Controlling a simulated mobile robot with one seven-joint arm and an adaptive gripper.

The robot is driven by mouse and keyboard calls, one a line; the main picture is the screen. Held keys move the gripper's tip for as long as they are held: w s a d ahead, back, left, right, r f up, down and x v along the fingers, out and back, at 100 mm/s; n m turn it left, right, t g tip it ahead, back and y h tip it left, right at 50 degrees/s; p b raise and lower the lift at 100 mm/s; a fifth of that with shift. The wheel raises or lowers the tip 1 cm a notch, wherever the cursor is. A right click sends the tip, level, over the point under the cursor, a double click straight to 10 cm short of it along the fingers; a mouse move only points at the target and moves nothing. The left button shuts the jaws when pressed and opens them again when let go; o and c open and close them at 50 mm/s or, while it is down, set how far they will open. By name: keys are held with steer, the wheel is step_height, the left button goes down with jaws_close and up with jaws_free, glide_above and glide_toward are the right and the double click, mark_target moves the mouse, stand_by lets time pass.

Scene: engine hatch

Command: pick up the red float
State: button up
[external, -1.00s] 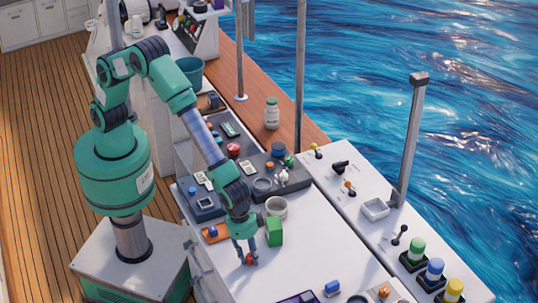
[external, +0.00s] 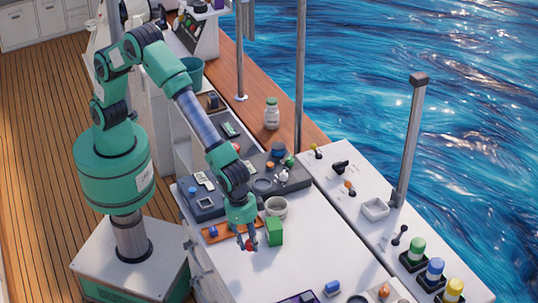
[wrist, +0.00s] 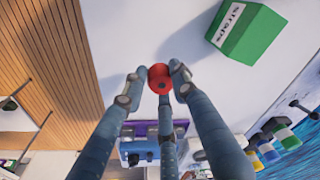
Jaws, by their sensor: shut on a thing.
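The red float (wrist: 158,77) is a small round red thing between my fingertips in the wrist view. My gripper (wrist: 160,82) is shut on it, with the fingers around its sides. In the external view my gripper (external: 247,243) points down over the white counter, with the red float (external: 250,245) showing between the fingertips. The float appears to be a little above the counter top. Part of the float is hidden by the fingers.
A green box (external: 275,231) marked "straps" in the wrist view (wrist: 246,30) stands close on the right. An orange tray (external: 222,235) lies to the left. A blue item (external: 332,288) and a purple tray (external: 298,298) are in front.

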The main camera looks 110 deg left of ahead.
steer(key=shift+r, duration=1.5)
